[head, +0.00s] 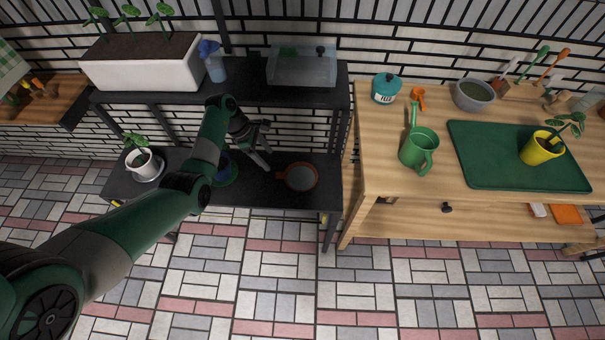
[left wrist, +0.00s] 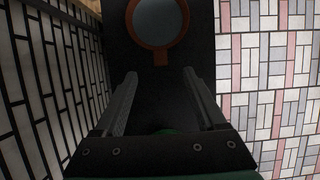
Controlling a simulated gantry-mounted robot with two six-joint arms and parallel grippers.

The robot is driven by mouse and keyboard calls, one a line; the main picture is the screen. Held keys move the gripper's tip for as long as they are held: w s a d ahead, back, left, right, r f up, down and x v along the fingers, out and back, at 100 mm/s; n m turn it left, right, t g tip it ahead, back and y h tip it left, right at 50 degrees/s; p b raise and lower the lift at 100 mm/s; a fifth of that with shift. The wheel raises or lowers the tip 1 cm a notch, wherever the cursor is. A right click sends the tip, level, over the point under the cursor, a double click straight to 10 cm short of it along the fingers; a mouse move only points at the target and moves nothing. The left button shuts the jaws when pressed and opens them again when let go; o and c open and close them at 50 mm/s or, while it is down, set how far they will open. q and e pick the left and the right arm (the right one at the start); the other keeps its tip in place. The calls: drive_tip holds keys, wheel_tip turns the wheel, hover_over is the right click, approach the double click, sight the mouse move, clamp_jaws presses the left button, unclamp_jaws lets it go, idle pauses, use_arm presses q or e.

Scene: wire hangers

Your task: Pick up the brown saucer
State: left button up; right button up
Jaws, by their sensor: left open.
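The brown saucer (head: 301,177), round with an orange-brown rim, a grey middle and a small tab, lies on the lower black shelf (head: 262,194). In the left wrist view the saucer (left wrist: 157,22) is at the top, cut off by the frame edge, with its tab pointing toward my gripper. My left gripper (head: 264,145) is open and empty, to the left of the saucer and apart from it. In the left wrist view its two fingers (left wrist: 162,84) are spread with only dark shelf between their tips. My right gripper is not in view.
A green saucer with a blue item (head: 226,172) is partly hidden behind my left arm. A potted plant (head: 144,163) stands at the shelf's left end. The upper shelf (head: 260,97) holds a planter, a spray bottle and a clear box. A wooden bench (head: 390,184) stands right.

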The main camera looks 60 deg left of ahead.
use_arm(q)
drive_tip(key=b, duration=0.4)
hover_over(283, 175)
drive_tip(key=s+a, duration=0.2)
drive_tip(key=f, duration=0.6)
drive_tip(key=shift+s+d+f, duration=0.15)
drive_tip(key=shift+s+d, duration=0.05)
drive_tip(key=b+x, duration=0.4)
drive_tip(key=x, duration=0.1)
drive_tip(key=shift+w+d, duration=0.15)
drive_tip(key=shift+w, duration=0.05)
drive_tip(key=shift+r, duration=0.2)
drive_tip(key=shift+c, duration=0.2)
clamp_jaws()
